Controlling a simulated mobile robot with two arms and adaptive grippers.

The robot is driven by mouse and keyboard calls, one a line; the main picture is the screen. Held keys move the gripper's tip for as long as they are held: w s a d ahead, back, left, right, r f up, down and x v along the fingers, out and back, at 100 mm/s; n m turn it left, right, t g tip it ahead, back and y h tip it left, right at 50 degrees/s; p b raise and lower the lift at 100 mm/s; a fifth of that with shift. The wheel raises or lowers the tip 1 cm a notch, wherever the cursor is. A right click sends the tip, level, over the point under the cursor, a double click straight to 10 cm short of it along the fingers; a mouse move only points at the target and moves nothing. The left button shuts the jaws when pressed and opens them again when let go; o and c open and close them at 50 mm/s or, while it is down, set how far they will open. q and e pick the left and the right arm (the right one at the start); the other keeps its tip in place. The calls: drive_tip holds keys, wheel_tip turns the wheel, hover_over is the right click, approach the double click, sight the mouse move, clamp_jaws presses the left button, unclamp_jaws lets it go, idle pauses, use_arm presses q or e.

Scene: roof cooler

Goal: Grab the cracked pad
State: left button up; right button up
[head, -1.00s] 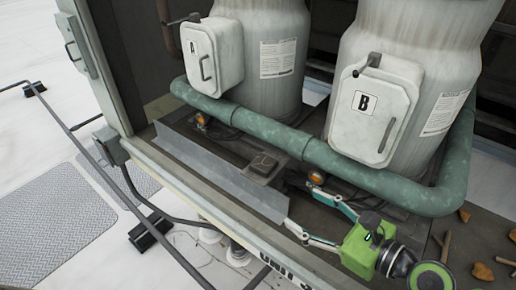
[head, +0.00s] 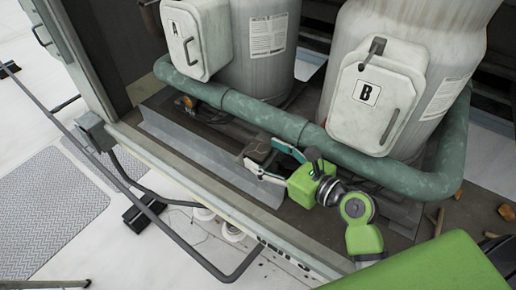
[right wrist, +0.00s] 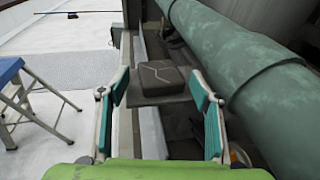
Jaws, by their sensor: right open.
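The cracked pad (right wrist: 163,78) is a dark, squarish block with pale crack lines on its top. In the right wrist view it sits on a flat dark plate, ahead between my fingers. In the head view the pad (head: 258,150) lies between the metal strip and the green pipe, partly hidden by my gripper. My right gripper (right wrist: 160,92) is open, one teal-padded finger to each side of the pad's line, with visible gaps to it. In the head view my right gripper (head: 266,160) reaches in from the right. My left gripper is not in view.
A thick green pipe (head: 240,118) runs close behind the pad, before tanks A (head: 195,38) and B (head: 376,100). An upright metal strip (head: 205,160) stands in front. A blue step stool (right wrist: 12,72) stands outside. Brown scraps (head: 506,211) lie at right.

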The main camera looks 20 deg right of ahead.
sight(261, 151)
drive_tip(key=x, duration=0.3)
drive_tip(key=shift+w+a, duration=0.15)
drive_tip(key=shift+w, duration=0.15)
drive_tip(key=shift+s, duration=0.15)
drive_tip(key=c, duration=1)
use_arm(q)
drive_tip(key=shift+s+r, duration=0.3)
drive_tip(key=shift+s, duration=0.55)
